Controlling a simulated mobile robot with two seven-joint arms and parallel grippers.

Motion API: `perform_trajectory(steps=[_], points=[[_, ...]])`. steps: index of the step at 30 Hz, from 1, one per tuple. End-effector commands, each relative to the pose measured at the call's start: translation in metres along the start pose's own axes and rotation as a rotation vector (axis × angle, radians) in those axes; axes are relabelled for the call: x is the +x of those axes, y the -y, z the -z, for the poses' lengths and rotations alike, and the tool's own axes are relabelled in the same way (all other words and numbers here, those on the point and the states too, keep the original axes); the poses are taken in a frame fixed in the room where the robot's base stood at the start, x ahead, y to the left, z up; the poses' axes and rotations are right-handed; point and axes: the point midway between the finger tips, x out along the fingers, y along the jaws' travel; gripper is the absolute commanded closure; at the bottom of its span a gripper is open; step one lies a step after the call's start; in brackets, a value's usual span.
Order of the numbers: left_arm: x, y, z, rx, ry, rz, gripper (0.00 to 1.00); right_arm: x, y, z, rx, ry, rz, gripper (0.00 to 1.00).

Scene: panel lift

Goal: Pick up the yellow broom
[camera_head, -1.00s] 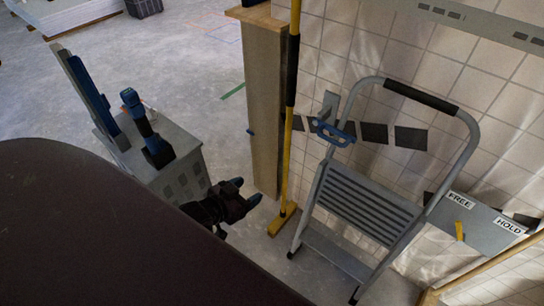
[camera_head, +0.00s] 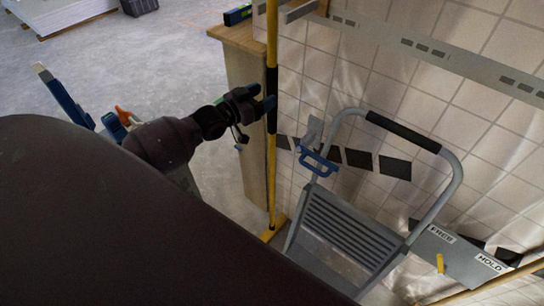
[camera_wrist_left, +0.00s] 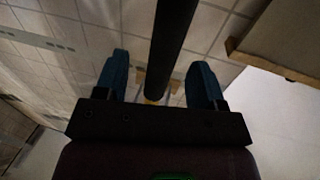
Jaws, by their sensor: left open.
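The yellow broom (camera_head: 272,170) stands upright against the tiled wall, its yellow head on the floor and a black grip section on its pole. My left gripper (camera_head: 262,97) is raised at the height of that black grip. In the left wrist view, the two blue fingers of my left gripper (camera_wrist_left: 160,88) are open, with the broom's black grip (camera_wrist_left: 174,45) running between them. Whether a finger touches the pole I cannot tell. My right gripper is not in view.
A grey step ladder (camera_head: 350,225) with a blue clamp stands right of the broom. A wooden-topped post (camera_head: 245,38) is just behind and left of it. A grey panel with FREE and HOLD labels (camera_head: 455,255) is at lower right. Open floor lies to the left.

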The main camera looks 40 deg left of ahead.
Motion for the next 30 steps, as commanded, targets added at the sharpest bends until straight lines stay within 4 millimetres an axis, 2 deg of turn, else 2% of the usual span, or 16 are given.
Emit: perform_trajectory(steps=[8,18,28,30], points=[[0.015,0.001,0.002,0.001,0.0,0.0,0.37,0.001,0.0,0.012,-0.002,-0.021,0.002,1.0],[0.054,0.004,0.002,0.0,0.001,0.001,0.37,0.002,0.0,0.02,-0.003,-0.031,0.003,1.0],[0.059,0.004,0.002,0.001,0.001,0.0,0.37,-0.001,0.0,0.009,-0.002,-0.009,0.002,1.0],[0.059,0.004,0.002,0.001,0.001,0.0,0.46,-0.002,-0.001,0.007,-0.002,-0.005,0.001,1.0]])
